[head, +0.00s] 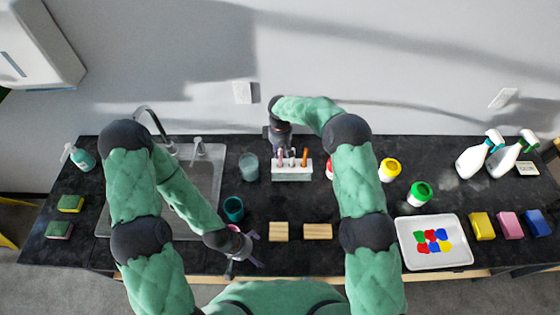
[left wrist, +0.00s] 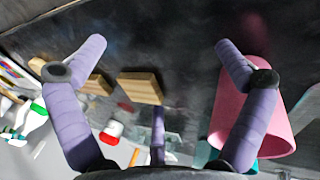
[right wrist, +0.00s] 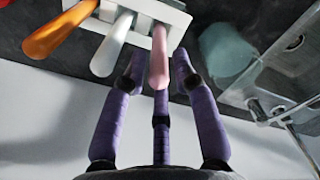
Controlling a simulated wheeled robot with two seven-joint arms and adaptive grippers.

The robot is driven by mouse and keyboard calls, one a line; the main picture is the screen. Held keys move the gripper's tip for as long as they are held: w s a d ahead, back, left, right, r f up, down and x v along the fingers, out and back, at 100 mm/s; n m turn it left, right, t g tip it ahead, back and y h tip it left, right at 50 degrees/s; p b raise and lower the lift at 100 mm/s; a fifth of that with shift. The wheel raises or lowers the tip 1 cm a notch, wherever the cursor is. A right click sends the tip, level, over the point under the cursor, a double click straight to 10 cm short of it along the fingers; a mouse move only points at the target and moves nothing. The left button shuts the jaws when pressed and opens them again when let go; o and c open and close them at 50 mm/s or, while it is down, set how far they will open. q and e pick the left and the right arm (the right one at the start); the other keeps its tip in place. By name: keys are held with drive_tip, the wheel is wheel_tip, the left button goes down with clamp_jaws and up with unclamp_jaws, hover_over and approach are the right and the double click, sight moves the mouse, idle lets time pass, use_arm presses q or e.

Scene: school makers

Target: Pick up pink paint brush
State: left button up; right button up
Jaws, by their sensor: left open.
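The pink paint brush (head: 280,155) stands upright at the left end of a white brush holder (head: 292,175) on the black counter. In the right wrist view the pink paint brush (right wrist: 158,62) has its handle between the fingertips of my right gripper (right wrist: 158,75). The fingers are drawn in close on both sides; I cannot tell whether they press on it. A white brush (right wrist: 113,45) and an orange brush (right wrist: 60,30) stand beside it. My left gripper (head: 250,248) is open and empty low over the counter's front edge, far from the brush.
A teal cup (head: 233,208) stands near my left gripper, and a pink cup-like object (left wrist: 265,115) shows beside its finger. Two wooden blocks (head: 279,231) (head: 318,231) lie in front of the holder. A clear cup (head: 249,166) and the sink (head: 200,170) are left of it.

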sight(280, 162)
use_arm(q)
drive_tip(key=shift+w+r, duration=0.1)
use_arm(e)
wheel_tip(280, 162, down, 3)
drive_tip(key=shift+w+f, duration=0.15)
clamp_jaws()
